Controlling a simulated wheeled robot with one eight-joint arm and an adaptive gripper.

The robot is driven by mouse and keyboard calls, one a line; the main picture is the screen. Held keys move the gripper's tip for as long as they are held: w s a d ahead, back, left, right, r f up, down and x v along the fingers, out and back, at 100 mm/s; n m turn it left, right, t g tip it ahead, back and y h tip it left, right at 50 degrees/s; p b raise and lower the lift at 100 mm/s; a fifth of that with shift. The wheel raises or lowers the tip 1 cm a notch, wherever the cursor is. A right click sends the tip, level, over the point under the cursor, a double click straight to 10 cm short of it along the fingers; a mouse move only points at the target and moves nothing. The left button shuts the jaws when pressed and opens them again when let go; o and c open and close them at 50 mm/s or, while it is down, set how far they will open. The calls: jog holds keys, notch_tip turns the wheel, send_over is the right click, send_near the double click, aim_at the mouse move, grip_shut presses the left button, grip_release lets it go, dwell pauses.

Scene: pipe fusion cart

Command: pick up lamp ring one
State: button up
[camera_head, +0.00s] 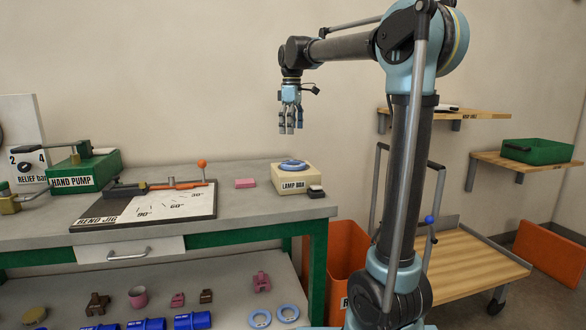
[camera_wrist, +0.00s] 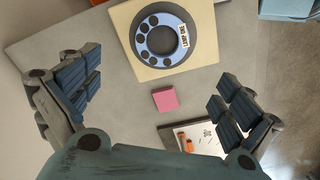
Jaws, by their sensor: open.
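A light blue ring (camera_head: 292,164) lies flat on top of the cream lamp box (camera_head: 294,184) at the right end of the bench. In the wrist view the ring (camera_wrist: 162,38) shows several dark round spots and a small label, on the pale square box top (camera_wrist: 122,18). My gripper (camera_head: 290,126) points down, open and empty, well above the lamp box. In the wrist view the ring lies beyond the spread fingers (camera_wrist: 158,85).
A pink block (camera_head: 245,183) lies left of the lamp box, and a small dark block (camera_head: 316,191) stands at its right front. The bend jig (camera_head: 150,208) and green hand pump (camera_head: 84,170) are farther left. An orange bin (camera_head: 347,262) stands beside the bench.

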notch_tip(320, 180, down, 11)
jog(key=shift+s, duration=0.1)
dwell(0.6)
jog(key=shift+c, duration=0.6)
jog(key=c, duration=1.1)
jog(key=shift+r, duration=0.1)
notch_tip(320, 180, up, 10)
jog(key=shift+f, duration=0.1)
grip_shut()
jog(key=c, duration=1.1)
grip_release()
jog(key=shift+c, duration=0.2)
jog(key=o, duration=1.9)
